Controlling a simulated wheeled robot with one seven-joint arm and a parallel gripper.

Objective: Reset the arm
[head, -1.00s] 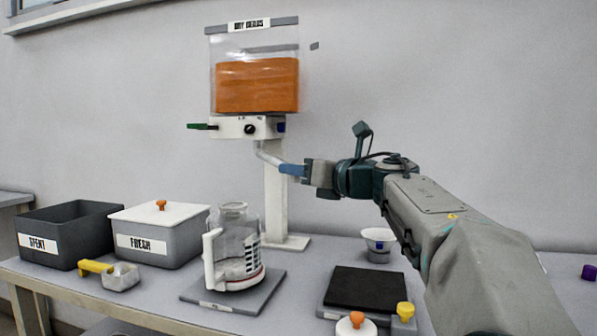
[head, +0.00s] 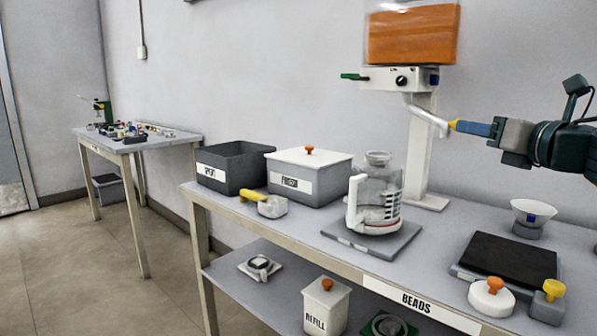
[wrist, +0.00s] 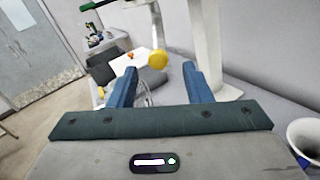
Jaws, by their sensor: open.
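The bead dispenser (head: 412,38) holds orange beads above a white valve body on a white post. A pale lever (head: 425,113) slants down right from it and ends in a yellow knob (head: 452,124). My gripper (head: 462,127) is level with the knob, just right of it. In the wrist view the knob (wrist: 158,59) shows between and beyond the fingertips of my gripper (wrist: 160,72). The blue fingers are spread with nothing between them. A clear jug (head: 376,195) with a white handle stands below the dispenser on a grey plate (head: 345,236).
A SPENT bin (head: 228,188), a lidded FRESH bin (head: 308,160) and a yellow-handled scoop (head: 265,203) stand at left. A black-topped scale (head: 508,258), a white cup (head: 532,212) and two knobbed items are at right. Another table (head: 110,140) stands far left, with open floor before it.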

